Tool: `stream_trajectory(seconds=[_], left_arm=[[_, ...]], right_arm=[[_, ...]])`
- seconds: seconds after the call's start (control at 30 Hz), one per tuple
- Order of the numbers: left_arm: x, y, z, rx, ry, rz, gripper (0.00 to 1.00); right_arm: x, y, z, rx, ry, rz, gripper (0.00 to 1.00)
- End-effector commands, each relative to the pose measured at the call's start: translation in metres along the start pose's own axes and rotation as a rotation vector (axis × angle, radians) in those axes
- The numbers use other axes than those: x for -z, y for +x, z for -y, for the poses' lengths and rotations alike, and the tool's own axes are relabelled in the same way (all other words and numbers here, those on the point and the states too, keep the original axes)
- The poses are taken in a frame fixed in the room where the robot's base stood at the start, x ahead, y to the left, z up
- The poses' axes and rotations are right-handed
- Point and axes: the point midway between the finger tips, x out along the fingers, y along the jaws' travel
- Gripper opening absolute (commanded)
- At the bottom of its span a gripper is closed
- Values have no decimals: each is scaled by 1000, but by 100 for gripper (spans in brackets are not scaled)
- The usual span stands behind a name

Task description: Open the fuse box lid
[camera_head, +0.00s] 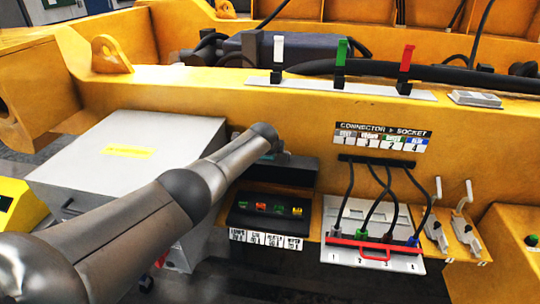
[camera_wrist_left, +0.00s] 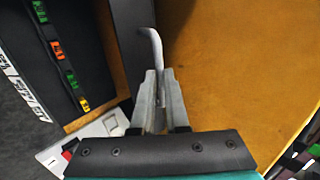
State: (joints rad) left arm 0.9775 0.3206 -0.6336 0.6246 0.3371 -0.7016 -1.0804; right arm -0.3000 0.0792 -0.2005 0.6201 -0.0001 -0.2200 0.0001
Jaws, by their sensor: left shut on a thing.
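The fuse box (camera_head: 268,221) is a black box on the yellow frame, with a row of green, orange and yellow fuses showing and white labels on its front. Its dark lid (camera_head: 292,172) stands raised behind the fuses. In the left wrist view the fuse box (camera_wrist_left: 45,50) is at the left and the lid (camera_wrist_left: 132,40) is seen as a narrow dark slab. My left gripper (camera_wrist_left: 158,82) is shut on a thin, bent grey handle (camera_wrist_left: 153,42) beside the lid. In the head view my arm largely hides this gripper. My right gripper is not in view.
A grey cabinet (camera_head: 120,150) stands left of the fuse box. A white connector panel (camera_head: 345,215) with black cables and a red bar (camera_head: 375,248) is at the right, then white levers (camera_head: 466,196). Three coloured switches stand on the beam above, including a red one (camera_head: 407,60).

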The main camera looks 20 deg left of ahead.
Motion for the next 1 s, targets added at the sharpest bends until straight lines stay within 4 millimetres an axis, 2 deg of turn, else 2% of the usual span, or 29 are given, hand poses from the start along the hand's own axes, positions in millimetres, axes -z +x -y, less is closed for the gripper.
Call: stream_trajectory(seconds=[0.03, 0.67, 0.7, 0.93, 1.0], left_arm=[[0, 0, 5, 8, -2, 0, 0], [2, 0, 8, 11, -2, -1, 0], [2, 0, 8, 11, -2, -1, 14], [2, 1, 7, 8, -1, 0, 40], [2, 1, 6, 6, -1, 0, 41]], right_arm=[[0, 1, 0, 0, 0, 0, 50], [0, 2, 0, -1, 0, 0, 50], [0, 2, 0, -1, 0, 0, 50], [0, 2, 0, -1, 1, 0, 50], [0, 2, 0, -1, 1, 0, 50]])
